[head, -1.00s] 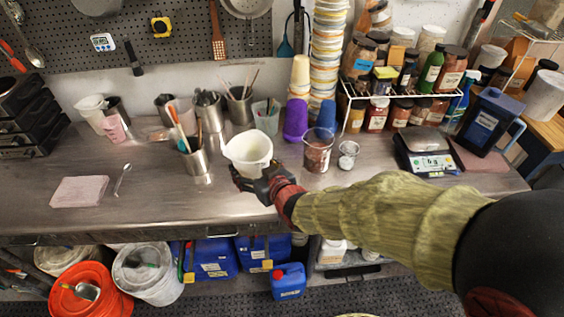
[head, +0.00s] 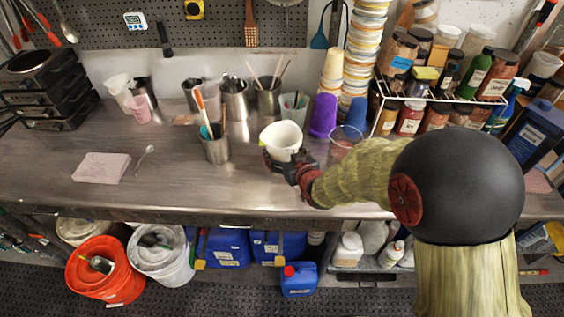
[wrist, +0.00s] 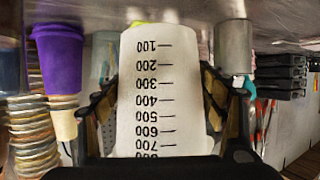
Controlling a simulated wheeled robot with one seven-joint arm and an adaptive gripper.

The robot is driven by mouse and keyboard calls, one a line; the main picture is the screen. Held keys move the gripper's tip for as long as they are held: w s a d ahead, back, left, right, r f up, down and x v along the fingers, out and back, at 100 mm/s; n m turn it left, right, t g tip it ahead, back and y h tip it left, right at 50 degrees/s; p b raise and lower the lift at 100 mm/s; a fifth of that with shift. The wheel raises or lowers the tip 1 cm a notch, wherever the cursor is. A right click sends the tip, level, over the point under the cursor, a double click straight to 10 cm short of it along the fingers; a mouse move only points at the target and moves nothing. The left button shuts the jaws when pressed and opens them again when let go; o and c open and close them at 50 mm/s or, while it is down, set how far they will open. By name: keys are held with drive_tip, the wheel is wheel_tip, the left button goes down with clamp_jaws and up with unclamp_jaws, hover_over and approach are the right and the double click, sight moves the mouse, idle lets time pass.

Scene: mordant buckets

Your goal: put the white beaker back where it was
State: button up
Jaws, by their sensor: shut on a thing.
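The white beaker (head: 281,141) is upright over the steel counter, in front of the cup of paintbrushes in the head view. My gripper (head: 287,163) is shut on it from the front, with a finger on each side. In the wrist view, which is upside down, the white beaker (wrist: 160,90) fills the middle with its black volume marks facing the camera. My gripper (wrist: 165,100) shows on both sides of it. I cannot tell whether its base touches the counter.
A steel cup of tools (head: 215,146) stands left of the beaker, a purple cup stack (head: 322,116) behind right. A clear beaker (head: 342,142) is partly hidden by my arm. A pink block (head: 101,167) lies left. Bare counter (head: 180,188) lies front left.

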drive_tip(key=w+f, duration=0.2)
drive_tip(key=f, duration=0.1)
drive_tip(key=w+f+b, duration=0.1)
drive_tip(key=shift+w+a+f, duration=0.25)
drive_tip(key=shift+w+f, duration=0.1)
drive_tip(key=shift+f, duration=0.05)
drive_tip(key=shift+f+b, duration=0.55)
drive_tip(key=shift+f, duration=0.85)
drive_tip(key=shift+f, duration=0.15)
drive_tip(key=o, duration=1.9)
drive_tip(key=shift+s, duration=0.1)
drive_tip(key=shift+c, duration=0.2)
drive_tip(key=shift+o, duration=0.4)
